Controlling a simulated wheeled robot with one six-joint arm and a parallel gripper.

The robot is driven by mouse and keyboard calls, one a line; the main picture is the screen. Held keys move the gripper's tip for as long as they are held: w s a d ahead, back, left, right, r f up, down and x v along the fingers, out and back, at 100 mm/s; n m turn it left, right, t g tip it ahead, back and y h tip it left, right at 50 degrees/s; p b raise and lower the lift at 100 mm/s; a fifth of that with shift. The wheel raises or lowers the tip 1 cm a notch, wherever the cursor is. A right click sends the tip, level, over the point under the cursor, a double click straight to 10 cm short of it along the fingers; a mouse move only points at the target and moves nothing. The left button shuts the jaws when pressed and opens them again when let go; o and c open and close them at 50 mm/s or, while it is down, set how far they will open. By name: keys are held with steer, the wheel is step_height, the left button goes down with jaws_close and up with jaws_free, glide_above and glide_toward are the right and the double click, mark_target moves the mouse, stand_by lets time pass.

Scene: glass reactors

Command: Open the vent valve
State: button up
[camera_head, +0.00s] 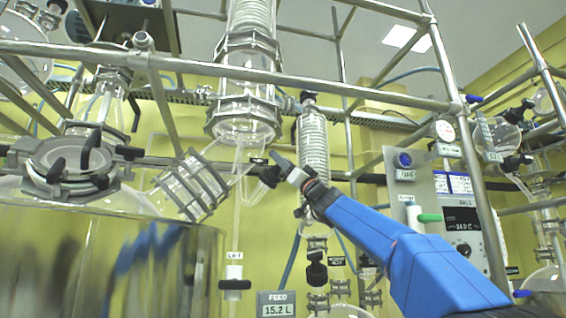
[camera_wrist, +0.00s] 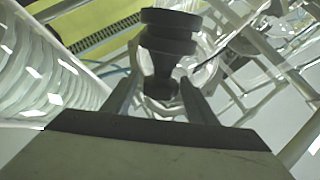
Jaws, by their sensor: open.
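My gripper (camera_head: 272,166) is at the end of my blue arm, in front of the glassware and just below the large upper condenser. In the wrist view its two fingers (camera_wrist: 160,100) are apart. A black stepped valve knob (camera_wrist: 168,40) with a narrowing stem shows in line with the gap between them. Clear glass lies behind the stem. I cannot tell whether either finger touches the knob. No label in view names the vent valve, so I cannot confirm that this knob is it. In the head view the knob is not clearly separable from the dark gripper.
The large condenser (camera_head: 246,75) hangs above my gripper and a coil condenser (camera_head: 313,145) stands behind it. A tilted glass joint (camera_head: 190,186) lies to the left, above a steel vessel (camera_head: 100,255). Metal frame rods (camera_head: 300,82) cross the space. A control panel (camera_head: 460,220) is on the right.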

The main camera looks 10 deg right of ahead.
steer(key=shift+c, duration=0.3)
steer(key=c, duration=0.8)
steer(key=shift+w+d+n+g+y, duration=0.1)
steer(key=shift+n+g+y, duration=2.6)
steer(key=shift+n+y, duration=0.25)
steer(key=shift+n+g+y, duration=0.9)
steer(key=shift+n+g, duration=0.45)
steer(key=shift+g, duration=0.3)
steer(key=shift+n+g+y, duration=0.85)
steer(key=shift+n+g, duration=0.45)
steer(key=shift+g, duration=0.35)
steer(key=o, duration=0.9)
steer(key=shift+c, duration=0.2)
